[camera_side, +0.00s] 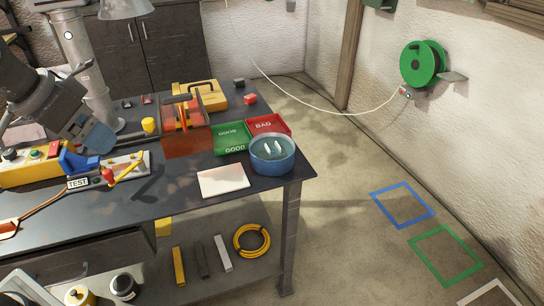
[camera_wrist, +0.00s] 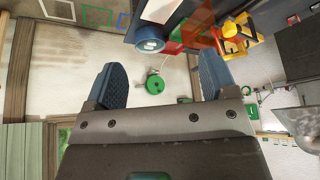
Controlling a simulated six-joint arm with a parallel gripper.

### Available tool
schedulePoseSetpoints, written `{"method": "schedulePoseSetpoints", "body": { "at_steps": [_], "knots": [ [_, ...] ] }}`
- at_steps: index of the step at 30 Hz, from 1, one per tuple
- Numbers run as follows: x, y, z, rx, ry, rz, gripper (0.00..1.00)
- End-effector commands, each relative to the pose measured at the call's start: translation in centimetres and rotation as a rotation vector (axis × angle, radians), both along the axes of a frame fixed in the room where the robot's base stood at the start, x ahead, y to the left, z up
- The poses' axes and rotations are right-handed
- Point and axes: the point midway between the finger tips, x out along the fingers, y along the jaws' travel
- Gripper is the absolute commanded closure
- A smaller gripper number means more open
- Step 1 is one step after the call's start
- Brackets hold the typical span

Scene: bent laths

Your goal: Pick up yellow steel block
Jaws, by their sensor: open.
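A long yellow block (camera_side: 179,265) lies on the lower shelf under the bench, beside a dark bar and a pale bar. Another yellow piece (camera_side: 163,226) shows partly behind the bench edge on that shelf. I cannot tell which is steel. My gripper (camera_side: 98,136) is above the left part of the bench top, well above and left of the long yellow block. In the wrist view my gripper (camera_wrist: 160,82) shows two blue fingers spread apart with nothing between them. The long yellow block is not seen in the wrist view.
On the bench are an orange toolbox (camera_side: 187,138), green tray (camera_side: 231,138), red tray (camera_side: 270,125), blue bowl (camera_side: 272,156), white pad (camera_side: 223,181) and yellow control box (camera_side: 35,163). A yellow cable coil (camera_side: 252,241) lies on the shelf. The bench's front middle is clear.

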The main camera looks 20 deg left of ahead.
Motion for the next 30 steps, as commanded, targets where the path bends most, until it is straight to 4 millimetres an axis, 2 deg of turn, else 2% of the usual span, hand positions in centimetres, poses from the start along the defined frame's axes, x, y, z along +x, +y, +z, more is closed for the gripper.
{"method": "schedulePoseSetpoints", "body": {
  "at_steps": [1,5,10,14,18,21,24,30],
  "knots": [
    [2.3,-0.4,0.4,0.001,0.013,-0.034,0.21],
    [7.9,-1.6,0.9,0.006,0.027,-0.128,0.21],
    [15.2,-3.4,-0.1,0.009,0.040,-0.248,0.21],
    [20.6,-4.9,-2.2,0.011,0.047,-0.340,0.21],
    [25.9,-6.5,-5.7,0.012,0.052,-0.440,0.21],
    [29.2,-7.8,-8.7,0.011,0.052,-0.509,0.21],
    [31.5,-8.9,-11.5,0.010,0.049,-0.567,0.21],
    [33.7,-9.9,-14.8,0.009,0.043,-0.627,0.21]
  ]
}}
